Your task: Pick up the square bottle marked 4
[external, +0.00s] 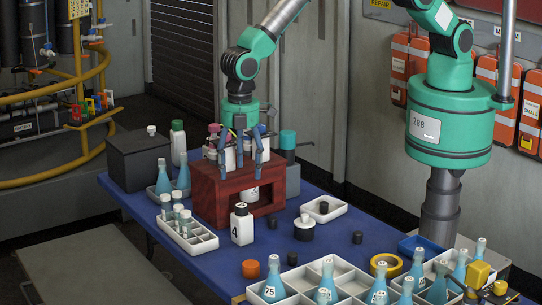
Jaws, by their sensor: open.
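The square white bottle marked 4 (242,230), with a dark cap, stands upright on the blue table in front of the dark red box-shaped stand (210,197). My gripper (241,162) hangs down from the green arm over the top of the stand, behind and above the bottle, and apart from it. Its grey-blue fingers are spread. Pale items show between and behind the fingers, and I cannot tell whether any touch them. Another white item (252,194) shows inside the stand's opening, partly hidden.
A white divided tray (203,243) with vials stands left of the bottle. A larger tray (342,268) of blue-liquid bottles fills the front right.

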